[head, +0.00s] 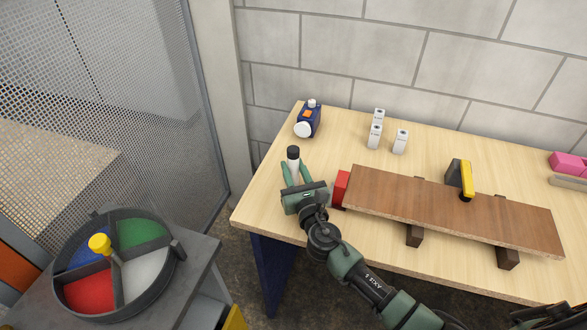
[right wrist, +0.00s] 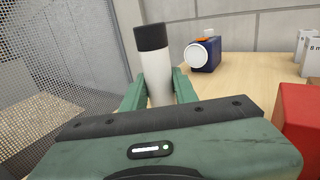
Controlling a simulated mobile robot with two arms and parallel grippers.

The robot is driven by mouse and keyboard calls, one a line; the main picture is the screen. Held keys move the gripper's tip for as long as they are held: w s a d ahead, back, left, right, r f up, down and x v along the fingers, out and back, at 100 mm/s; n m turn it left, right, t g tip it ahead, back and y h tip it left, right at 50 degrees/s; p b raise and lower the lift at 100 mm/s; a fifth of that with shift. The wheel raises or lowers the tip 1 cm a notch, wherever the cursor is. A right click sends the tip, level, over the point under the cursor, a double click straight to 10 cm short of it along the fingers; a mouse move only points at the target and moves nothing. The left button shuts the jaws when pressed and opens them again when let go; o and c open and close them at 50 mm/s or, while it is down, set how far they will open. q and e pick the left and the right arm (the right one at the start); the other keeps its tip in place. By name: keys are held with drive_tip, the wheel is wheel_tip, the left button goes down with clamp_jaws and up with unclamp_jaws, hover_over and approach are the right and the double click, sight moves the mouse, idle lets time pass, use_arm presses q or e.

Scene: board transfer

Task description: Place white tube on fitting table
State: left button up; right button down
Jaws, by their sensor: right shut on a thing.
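The white tube (head: 294,168) with a black cap stands upright between the fingers of my right gripper (head: 297,177), near the left end of the light wooden table (head: 262,207). In the right wrist view the tube (right wrist: 158,80) is between the two green fingers (right wrist: 158,88), which are shut on it. Its lower end is hidden behind the gripper, so I cannot tell whether it touches the table. My left gripper is not in view.
A brown board (head: 455,212) rests on dark supports, with a red block (head: 340,188) at its left end and a yellow-handled clamp (head: 466,180). A blue device (head: 309,119) and white boxes (head: 375,135) stand behind. A round divided tray (head: 117,262) is at left.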

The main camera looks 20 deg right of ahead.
drive_tip(key=c, duration=1.1)
unclamp_jaws()
drive_tip(key=shift+r+p, duration=0.2)
drive_tip(key=shift+p, duration=0.1)
drive_tip(key=s, duration=0.5)
drive_tip(key=s+b, duration=0.1)
drive_tip(key=s, duration=0.4)
drive_tip(key=shift+s+f, duration=0.2)
drive_tip(key=shift+s, duration=0.2)
drive_tip(key=shift+s+r+b, duration=0.1)
drive_tip(key=shift+s+b, duration=0.25)
drive_tip(key=shift+s, duration=0.3)
